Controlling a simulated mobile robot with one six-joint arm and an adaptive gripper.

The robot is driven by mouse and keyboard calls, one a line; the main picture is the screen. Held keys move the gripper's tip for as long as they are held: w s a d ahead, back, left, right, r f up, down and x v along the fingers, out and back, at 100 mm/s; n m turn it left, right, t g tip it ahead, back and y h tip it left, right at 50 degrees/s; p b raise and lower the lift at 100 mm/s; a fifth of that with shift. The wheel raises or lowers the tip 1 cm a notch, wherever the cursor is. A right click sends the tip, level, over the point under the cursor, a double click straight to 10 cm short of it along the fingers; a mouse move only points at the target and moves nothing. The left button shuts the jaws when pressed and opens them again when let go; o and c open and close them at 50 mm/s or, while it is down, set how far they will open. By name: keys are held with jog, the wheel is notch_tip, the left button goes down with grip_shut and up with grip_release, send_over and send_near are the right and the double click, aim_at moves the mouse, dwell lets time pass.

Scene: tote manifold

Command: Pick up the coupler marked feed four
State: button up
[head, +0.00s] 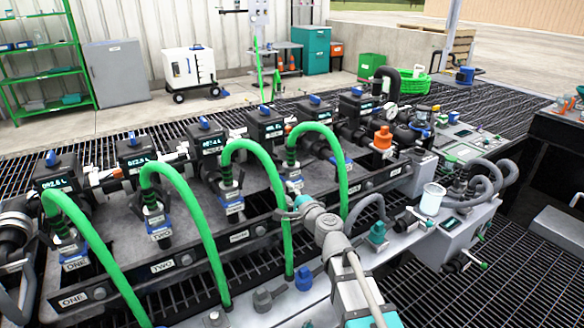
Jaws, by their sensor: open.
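Several blue couplers with white tags hang under green hoses along the manifold in the head view. My gripper (287,207) is open and appears empty, just in front of and below the fourth coupler in the picture. Its fingertips are small, and I cannot tell whether they touch anything.
The front rail (205,252) carries name plates and knobs. A blue cap (304,279) and a white-lidded jar (432,198) stand on the front ledge.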

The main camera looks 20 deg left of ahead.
jog(key=s+d+f+n+g+h, duration=0.4)
jog(key=d+f, duration=0.3)
jog(key=d, duration=0.4)
jog(key=s+d+f+n+g+h, duration=0.2)
jog(key=d+f+n+g+h, duration=0.15)
jog(key=d+f+n, duration=0.5)
jog(key=s+d+f+m+g+h, duration=0.1)
jog(key=s+d+g+h, duration=0.1)
jog(key=d, duration=0.9)
jog(key=s+d+f+m+g+h, duration=0.1)
jog(key=s+d+h, duration=0.3)
jog(key=d, duration=0.6)
jog(key=s+f+g, duration=0.1)
jog(key=s, duration=0.1)
jog(key=shift+s+d, duration=0.3)
jog(key=shift+d, duration=0.1)
jog(key=shift+o, duration=0.5)
